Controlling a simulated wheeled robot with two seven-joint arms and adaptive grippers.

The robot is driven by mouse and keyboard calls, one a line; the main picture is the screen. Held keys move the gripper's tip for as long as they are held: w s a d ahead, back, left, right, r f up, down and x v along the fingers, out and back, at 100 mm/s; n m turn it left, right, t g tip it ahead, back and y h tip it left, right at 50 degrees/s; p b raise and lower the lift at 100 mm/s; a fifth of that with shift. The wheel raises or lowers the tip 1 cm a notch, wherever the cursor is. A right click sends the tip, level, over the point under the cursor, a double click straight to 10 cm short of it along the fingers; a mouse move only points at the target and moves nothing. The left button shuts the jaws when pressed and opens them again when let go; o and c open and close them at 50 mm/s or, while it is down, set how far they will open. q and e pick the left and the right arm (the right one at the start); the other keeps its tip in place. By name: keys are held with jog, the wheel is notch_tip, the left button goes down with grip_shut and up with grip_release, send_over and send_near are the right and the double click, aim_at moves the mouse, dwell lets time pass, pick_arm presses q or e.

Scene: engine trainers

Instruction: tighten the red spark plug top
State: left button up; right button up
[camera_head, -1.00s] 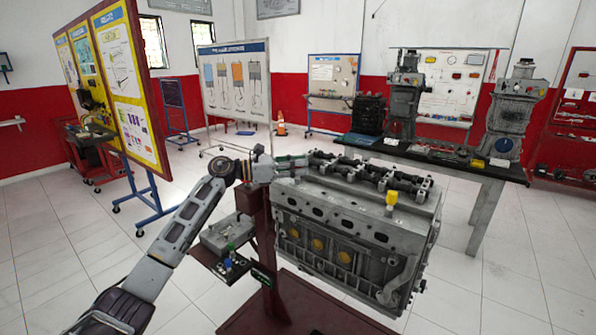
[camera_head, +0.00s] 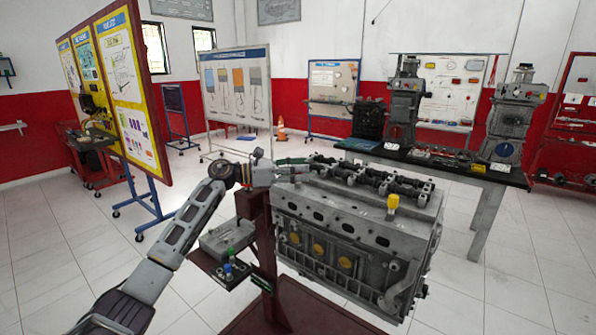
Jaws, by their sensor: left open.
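The grey engine block (camera_head: 345,240) stands on a dark red stand. A yellow spark plug top (camera_head: 393,201) sticks up from its front upper edge at the right. I cannot make out a red spark plug top. My left gripper (camera_head: 292,163) is at the left end of the engine's top, pointing right and open. Its fingers are small and partly merge with the engine parts, so I cannot tell whether they touch anything. Small green and blue tops (camera_head: 228,268) stand on the side tray. My right gripper is not in view.
A workbench (camera_head: 440,165) with engine parts stands behind the engine at the right. Open tiled floor lies around the stand.

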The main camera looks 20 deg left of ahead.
pick_arm(q)
jog(key=v, duration=1.2)
jog(key=shift+f, duration=0.1)
dwell(0.6)
